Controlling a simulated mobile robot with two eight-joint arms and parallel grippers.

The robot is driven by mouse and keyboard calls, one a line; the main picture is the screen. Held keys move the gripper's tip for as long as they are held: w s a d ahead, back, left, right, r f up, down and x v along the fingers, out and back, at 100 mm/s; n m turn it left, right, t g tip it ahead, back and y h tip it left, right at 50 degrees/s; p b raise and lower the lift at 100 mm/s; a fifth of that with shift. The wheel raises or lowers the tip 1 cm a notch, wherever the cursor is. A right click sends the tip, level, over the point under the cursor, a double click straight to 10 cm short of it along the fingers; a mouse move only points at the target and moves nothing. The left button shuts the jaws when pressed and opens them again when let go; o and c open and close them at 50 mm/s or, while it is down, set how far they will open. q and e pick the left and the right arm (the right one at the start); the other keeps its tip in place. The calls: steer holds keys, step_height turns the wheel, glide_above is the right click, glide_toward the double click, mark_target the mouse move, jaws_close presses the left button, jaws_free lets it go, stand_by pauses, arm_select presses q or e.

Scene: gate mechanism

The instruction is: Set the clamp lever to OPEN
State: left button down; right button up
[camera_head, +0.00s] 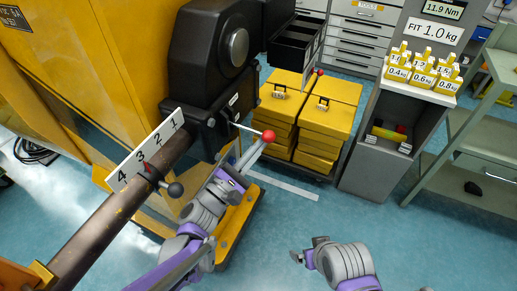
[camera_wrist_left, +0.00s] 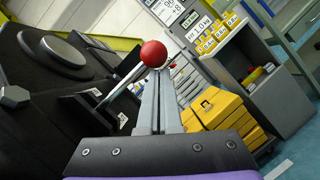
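The clamp lever (camera_head: 249,130) is a thin metal rod with a red ball end. It sticks out to the right from the black mechanism block. In the left wrist view the red ball (camera_wrist_left: 154,53) sits at my fingertips, and its rod runs down-left, outside the fingers. My left gripper (camera_head: 260,143) reaches up from below with its tips at the ball. Its fingers (camera_wrist_left: 160,90) lie close together, and the ball hides their ends, so contact is not clear. My right gripper (camera_head: 305,252) is low in the head view, away from the lever. No OPEN marking is readable.
A brown shaft (camera_head: 110,215) with a numbered scale (camera_head: 146,151) and a dark-knobbed lever (camera_head: 172,188) lies left of my left arm. Yellow stacked boxes (camera_head: 327,103) and a grey cabinet (camera_head: 371,165) stand behind. The blue floor at right is mostly clear.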

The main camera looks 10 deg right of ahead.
mark_target(259, 134)
arm_select(q)
steer(key=shift+s+d+r+p, duration=0.1)
steer(key=shift+r+p, duration=0.7)
steer(key=shift+r, duration=0.5)
steer(key=shift+s+d+r+p, duration=0.1)
steer(key=shift+r+p, duration=0.65)
steer(key=shift+r, duration=0.5)
arm_select(e)
steer(key=shift+w+r, duration=0.15)
steer(key=shift+r, duration=1.65)
arm_select(q)
steer(key=shift+a, duration=0.1)
